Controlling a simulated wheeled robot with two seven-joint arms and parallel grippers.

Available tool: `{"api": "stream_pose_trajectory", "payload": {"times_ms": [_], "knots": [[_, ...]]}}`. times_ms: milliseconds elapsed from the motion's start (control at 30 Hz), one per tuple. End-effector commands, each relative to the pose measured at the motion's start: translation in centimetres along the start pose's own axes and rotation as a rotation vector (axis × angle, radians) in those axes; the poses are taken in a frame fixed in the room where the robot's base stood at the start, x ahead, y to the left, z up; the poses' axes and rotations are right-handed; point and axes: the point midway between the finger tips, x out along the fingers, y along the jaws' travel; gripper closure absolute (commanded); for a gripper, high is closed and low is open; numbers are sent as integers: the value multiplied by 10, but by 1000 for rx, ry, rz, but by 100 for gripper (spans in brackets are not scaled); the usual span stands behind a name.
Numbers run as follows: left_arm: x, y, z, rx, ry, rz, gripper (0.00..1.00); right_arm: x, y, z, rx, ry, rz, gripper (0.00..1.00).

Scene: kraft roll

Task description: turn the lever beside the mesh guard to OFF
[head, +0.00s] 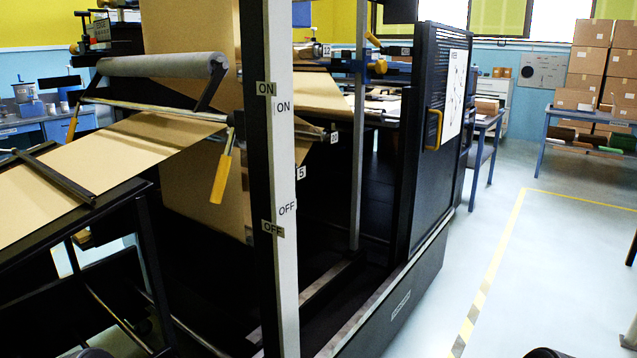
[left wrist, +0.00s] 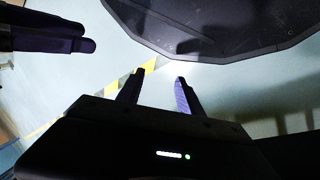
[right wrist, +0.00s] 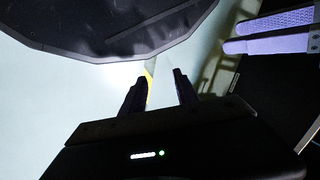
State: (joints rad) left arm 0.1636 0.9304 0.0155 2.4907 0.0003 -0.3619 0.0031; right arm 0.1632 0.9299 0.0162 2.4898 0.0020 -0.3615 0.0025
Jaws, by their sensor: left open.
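A yellow-handled lever (head: 221,178) hangs steeply down beside a post (head: 283,320) carrying ON labels (head: 265,89) above OFF labels (head: 273,228). The dark guard panel (head: 425,190) with a yellow handle stands farther right. A second lever with an orange-yellow grip (head: 373,40) is just left of the panel's top. I cannot tell which ON and OFF labels belong to which lever. My left gripper (left wrist: 161,82) is open and empty over the floor, away from both levers. My right gripper (right wrist: 156,80) is also open and empty over the floor. Neither gripper shows in the head view.
A roller (head: 165,65) and a sloping kraft paper web (head: 120,150) fill the left side. A black side table frame (head: 140,215) stands in front of them. Open floor (head: 560,260) with a yellow line lies right of the machine. A bench (head: 580,115) with cartons stands behind.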

Motion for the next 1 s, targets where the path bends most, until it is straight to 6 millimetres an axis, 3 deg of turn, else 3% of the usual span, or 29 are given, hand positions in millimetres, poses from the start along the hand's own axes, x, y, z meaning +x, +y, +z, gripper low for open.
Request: {"api": "stream_pose_trajectory", "payload": {"times_ms": [33, 200, 400, 567, 1000], "knots": [[-33, 14, 0, 2, -3, 2, 57, -33, -14, 0, -2, -3, -1, 64], [-101, 42, 3, 8, -12, 6, 57, -101, -42, 3, -8, -13, -7, 64], [-156, 66, 5, 14, -22, 11, 57, -156, -66, 6, -14, -22, -11, 64], [-172, 73, 7, 16, -25, 13, 57, -172, -73, 7, -16, -26, -13, 64], [-170, 72, 6, 16, -25, 13, 57, -170, -72, 7, -16, -26, -13, 64]]}}
